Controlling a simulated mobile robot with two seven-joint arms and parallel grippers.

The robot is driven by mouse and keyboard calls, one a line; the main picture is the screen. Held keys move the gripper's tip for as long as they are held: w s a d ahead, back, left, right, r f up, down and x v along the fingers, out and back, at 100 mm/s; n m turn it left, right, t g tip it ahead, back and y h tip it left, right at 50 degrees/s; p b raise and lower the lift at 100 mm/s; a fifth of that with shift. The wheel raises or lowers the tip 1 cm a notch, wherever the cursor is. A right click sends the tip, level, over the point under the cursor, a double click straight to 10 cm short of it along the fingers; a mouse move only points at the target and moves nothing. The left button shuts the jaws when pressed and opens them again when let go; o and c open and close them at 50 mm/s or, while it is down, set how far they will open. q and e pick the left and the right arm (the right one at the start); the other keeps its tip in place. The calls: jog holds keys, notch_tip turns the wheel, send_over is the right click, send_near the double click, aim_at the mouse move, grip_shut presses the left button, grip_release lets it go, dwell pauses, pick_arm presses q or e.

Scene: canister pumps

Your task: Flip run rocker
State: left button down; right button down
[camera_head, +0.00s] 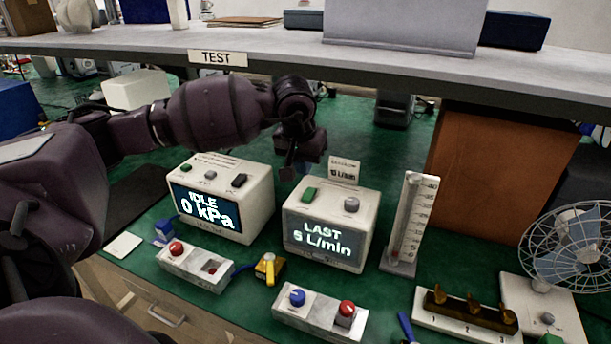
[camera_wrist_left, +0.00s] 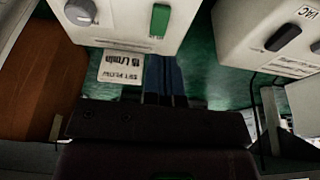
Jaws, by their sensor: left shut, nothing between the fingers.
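A white box with a screen reading "LAST" and L/min (camera_head: 331,230) stands mid-bench. Its sloping top carries a green rocker (camera_head: 308,195), which also shows in the wrist view (camera_wrist_left: 160,20), and a grey knob (camera_head: 351,204). A set-flow card (camera_head: 344,170) stands behind it. To its left, a white box reading "IDLE 0 kPa" (camera_head: 220,200) has a green button, a grey knob and a black rocker (camera_head: 239,180). My left gripper (camera_head: 303,168) is shut and empty, above and behind the "LAST" box; its blue fingers (camera_wrist_left: 166,80) point towards the green rocker, apart from it. My right gripper is not seen.
A scale tube (camera_head: 410,220) stands to the right, then a fan (camera_head: 568,240) and a numbered rack (camera_head: 465,317). In front lie two button boxes (camera_head: 192,267) (camera_head: 318,312) and a yellow lever (camera_head: 268,268). A shelf marked TEST (camera_head: 217,58) overhangs the back.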

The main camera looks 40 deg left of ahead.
pick_arm(q)
jog(key=v, duration=0.6)
jog(key=shift+s+d, duration=0.2)
jog(key=shift+s, duration=0.2)
